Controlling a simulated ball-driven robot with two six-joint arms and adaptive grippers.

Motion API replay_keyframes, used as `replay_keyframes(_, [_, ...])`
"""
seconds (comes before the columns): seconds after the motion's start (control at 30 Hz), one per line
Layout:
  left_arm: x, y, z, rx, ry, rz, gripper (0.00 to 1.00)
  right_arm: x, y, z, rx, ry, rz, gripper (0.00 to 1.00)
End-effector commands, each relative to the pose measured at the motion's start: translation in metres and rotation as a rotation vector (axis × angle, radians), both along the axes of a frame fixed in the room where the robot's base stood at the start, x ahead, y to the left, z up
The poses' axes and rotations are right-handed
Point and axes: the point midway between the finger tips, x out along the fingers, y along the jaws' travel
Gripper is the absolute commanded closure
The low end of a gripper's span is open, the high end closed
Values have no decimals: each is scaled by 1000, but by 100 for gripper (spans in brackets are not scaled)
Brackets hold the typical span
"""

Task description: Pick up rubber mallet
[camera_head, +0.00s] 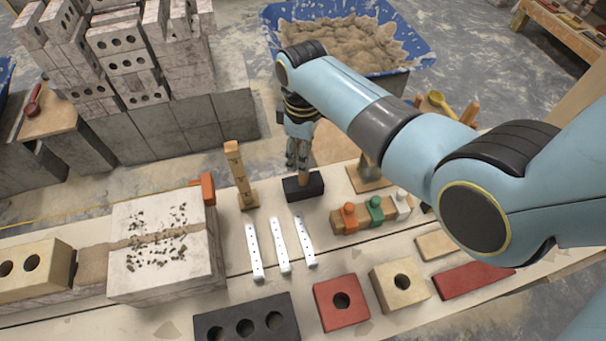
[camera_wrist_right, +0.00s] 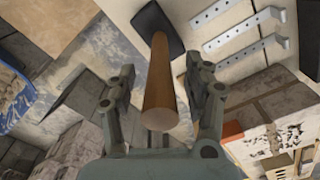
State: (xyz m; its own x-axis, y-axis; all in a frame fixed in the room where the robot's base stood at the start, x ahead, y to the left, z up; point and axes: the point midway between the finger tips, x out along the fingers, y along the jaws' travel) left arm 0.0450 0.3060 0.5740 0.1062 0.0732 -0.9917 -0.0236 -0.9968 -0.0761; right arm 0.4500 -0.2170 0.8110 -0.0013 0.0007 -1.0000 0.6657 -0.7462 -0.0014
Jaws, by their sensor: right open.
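The rubber mallet has a black head (camera_head: 303,188) resting on the bench, with its wooden handle standing upright. In the head view the upper handle is largely hidden by my right gripper (camera_head: 298,158), which points down just above the head. In the right wrist view the brown handle (camera_wrist_right: 162,90) rises toward the camera, the black head (camera_wrist_right: 157,22) beyond it. My right gripper (camera_wrist_right: 160,82) is open, one finger to each side of the handle, with visible gaps. My left gripper is not in view.
A wooden post (camera_head: 240,172) stands left of the mallet. A rack with coloured pegs (camera_head: 370,216) is at the right. Metal strips (camera_head: 282,246) lie in front. A blue mortar tub (camera_head: 412,30) is behind; stacked bricks (camera_head: 125,50) stand at the left.

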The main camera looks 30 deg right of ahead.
Motion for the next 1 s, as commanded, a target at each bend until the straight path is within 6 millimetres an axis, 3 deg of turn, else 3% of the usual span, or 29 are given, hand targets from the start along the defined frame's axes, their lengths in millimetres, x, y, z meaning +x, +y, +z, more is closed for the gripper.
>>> replay_keyframes(0.17, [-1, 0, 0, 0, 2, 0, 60, 0, 0, 0, -1, -1, 0, 48])
replay_keyframes(0.57, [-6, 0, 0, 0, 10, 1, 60, 0, 0, 1, -1, -1, 0, 99])
replay_keyframes(1.0, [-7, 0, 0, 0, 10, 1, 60, 1, 0, 4, -1, -2, 0, 100])
